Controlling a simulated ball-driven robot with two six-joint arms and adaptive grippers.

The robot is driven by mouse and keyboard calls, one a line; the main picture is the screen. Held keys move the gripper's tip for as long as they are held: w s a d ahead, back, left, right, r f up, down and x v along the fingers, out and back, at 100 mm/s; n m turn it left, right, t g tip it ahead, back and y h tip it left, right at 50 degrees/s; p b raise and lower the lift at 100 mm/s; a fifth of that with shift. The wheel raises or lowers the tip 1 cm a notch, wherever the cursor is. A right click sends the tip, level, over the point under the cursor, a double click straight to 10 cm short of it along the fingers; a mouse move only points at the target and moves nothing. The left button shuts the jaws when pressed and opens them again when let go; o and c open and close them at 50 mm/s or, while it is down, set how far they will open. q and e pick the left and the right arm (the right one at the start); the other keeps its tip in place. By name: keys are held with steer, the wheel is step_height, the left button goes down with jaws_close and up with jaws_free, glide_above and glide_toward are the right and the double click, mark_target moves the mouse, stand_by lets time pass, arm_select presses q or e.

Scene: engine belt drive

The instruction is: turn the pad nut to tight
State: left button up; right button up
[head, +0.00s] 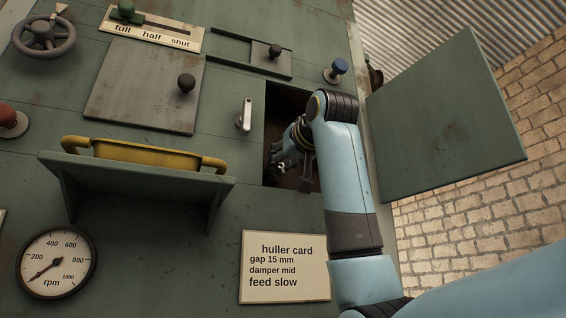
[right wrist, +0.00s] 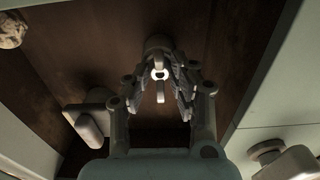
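My right gripper (right wrist: 160,70) is inside the dark open compartment (head: 275,176) in the green panel. In the head view the gripper (head: 284,160) is partly hidden by shade and by its own arm. The head view does not show the nut clearly. My left gripper is not in view.
The compartment's door (head: 445,115) stands open at right. A yellow tray (head: 140,152) on a shelf and a huller card (head: 285,268) are nearby.

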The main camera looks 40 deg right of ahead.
jaws_close()
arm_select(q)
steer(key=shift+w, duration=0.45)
